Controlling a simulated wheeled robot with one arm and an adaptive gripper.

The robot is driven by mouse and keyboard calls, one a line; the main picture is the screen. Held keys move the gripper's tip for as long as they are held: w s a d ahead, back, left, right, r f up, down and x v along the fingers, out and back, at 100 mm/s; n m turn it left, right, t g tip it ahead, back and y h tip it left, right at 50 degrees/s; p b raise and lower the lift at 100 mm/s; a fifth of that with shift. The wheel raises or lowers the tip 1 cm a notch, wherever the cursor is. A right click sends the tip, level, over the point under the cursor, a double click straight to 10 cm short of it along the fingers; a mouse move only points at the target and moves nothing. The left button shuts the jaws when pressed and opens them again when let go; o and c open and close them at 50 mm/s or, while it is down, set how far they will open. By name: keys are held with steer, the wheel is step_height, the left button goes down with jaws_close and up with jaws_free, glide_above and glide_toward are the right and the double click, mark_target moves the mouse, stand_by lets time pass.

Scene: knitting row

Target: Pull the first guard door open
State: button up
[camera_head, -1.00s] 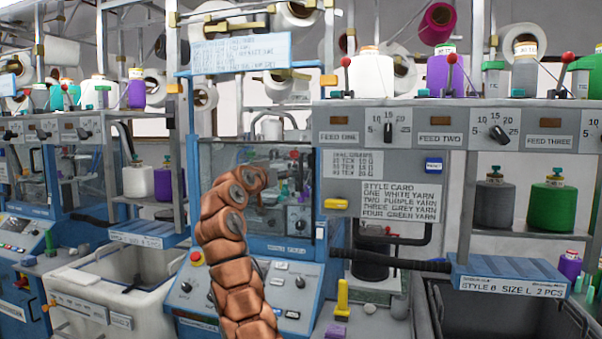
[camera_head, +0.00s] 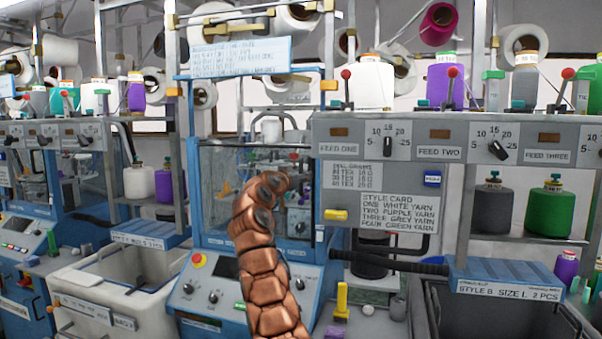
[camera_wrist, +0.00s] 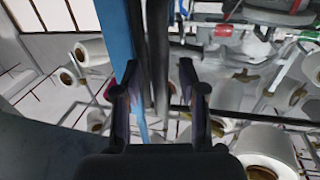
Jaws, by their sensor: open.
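The first guard door (camera_head: 222,165) is a clear panel in a blue frame on the middle machine in the head view. It looks shut, and my arm covers part of it. In the wrist view my gripper (camera_wrist: 160,105) is open, with its two dark fingers apart. A dark upright bar (camera_wrist: 158,55), which looks like the door handle, stands between the fingers. I cannot tell whether it touches either finger. A blue frame post (camera_wrist: 117,35) runs beside it on the left. In the head view my gripper is hidden behind my arm.
A grey feed panel (camera_head: 460,134) juts out to the right of the door. A blue control panel (camera_head: 205,285) slopes below it. A white bin (camera_head: 85,285) stands at left and a dark bin (camera_head: 470,318) at right. Yarn cones (camera_head: 374,82) stand above.

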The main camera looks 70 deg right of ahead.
steer(key=shift+d, duration=0.1)
jaws_close()
stand_by(0.4)
stand_by(0.3)
